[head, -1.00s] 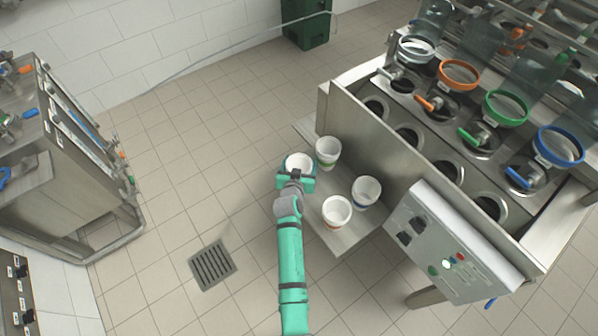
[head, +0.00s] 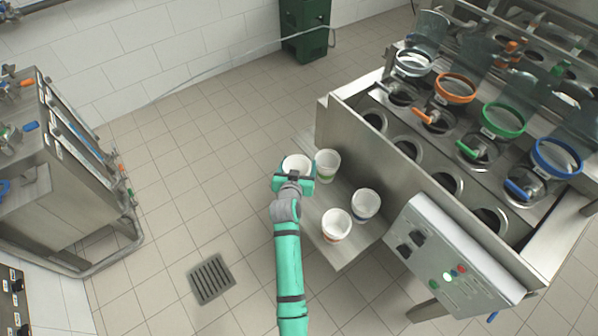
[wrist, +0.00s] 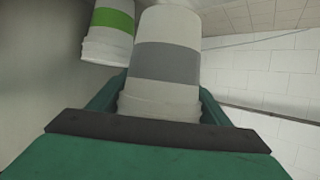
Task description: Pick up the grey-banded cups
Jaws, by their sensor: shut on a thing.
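My gripper (head: 293,183) is shut on a white cup with a grey band, held above the left edge of the metal shelf (head: 345,250). The grey-banded cup (wrist: 167,62) fills the middle of the wrist view between my two fingers; in the head view its open top (head: 297,164) shows just beyond the gripper. A green-banded cup (head: 327,166) stands just to its right on the shelf and also shows in the wrist view (wrist: 108,30). A blue-banded cup (head: 365,206) and an orange-banded cup (head: 336,225) stand nearer. No other grey-banded cup shows.
The filling machine (head: 420,170) with a row of round holes and grey, orange, green and blue rings stands at right. Its control panel (head: 450,260) juts out near the shelf. Another metal machine (head: 60,200) stands at left. Tiled floor with a drain (head: 212,279) is clear between.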

